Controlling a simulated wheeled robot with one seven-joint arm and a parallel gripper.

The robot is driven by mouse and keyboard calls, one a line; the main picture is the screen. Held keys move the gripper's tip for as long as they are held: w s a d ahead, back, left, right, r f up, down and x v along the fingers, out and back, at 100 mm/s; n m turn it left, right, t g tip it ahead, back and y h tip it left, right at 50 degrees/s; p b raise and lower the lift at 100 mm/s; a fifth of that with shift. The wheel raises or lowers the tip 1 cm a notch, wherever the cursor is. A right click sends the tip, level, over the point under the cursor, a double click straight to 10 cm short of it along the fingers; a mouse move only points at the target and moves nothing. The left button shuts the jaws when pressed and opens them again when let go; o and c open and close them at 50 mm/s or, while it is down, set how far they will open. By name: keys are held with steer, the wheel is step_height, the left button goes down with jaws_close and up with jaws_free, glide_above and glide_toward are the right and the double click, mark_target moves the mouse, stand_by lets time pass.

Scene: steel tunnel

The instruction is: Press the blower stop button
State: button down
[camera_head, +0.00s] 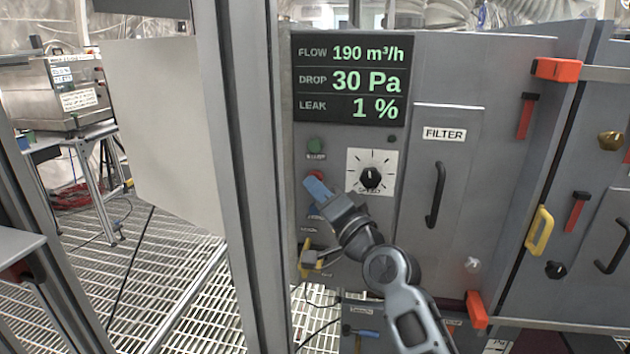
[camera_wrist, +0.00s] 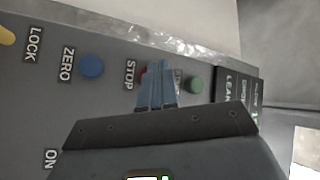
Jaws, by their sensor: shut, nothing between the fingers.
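The red stop button (camera_head: 320,175) is on the grey panel under the green button (camera_head: 315,145). In the wrist view a sliver of the red button (camera_wrist: 143,74) shows beside the STOP label (camera_wrist: 130,74); my fingers hide the rest. My gripper (camera_head: 315,186) has its blue fingers closed together, with nothing between them. The fingertips (camera_wrist: 158,68) are at the red button, overlapping it in both views. I cannot tell whether they touch it.
A blue ZERO button (camera_wrist: 91,67) and a green button (camera_wrist: 194,84) flank the stop button. A black speed knob (camera_head: 370,178) is to the right, and a yellow handle (camera_head: 312,256) is below. A readout (camera_head: 350,80) is above. A grey post (camera_head: 243,180) stands left of the panel.

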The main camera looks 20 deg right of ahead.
steer(key=s+a+p, duration=0.2)
steer(key=s+a, duration=0.1)
steer(key=s, duration=0.2)
steer(key=shift+a+p, duration=0.3)
steer(key=shift+p, duration=0.05)
stand_by(0.9)
steer(key=s+f+n+g+h, duration=0.1)
steer(key=s+f+n+g, duration=0.1)
steer(key=s+f, duration=0.75)
steer(key=s+f+n+g+h, duration=0.15)
steer(key=s+f, duration=0.35)
steer(key=s, duration=1)
steer(key=s+r+n+g, duration=0.1)
steer(key=s+r+n, duration=0.1)
steer(key=s, duration=0.9)
steer(key=s+d+r+n+g, duration=0.1)
steer(key=s+n, duration=0.3)
steer(key=s, duration=0.7)
steer(key=shift+s+r, duration=0.2)
steer(key=shift+r, duration=0.55)
steer(key=shift+n, duration=0.25)
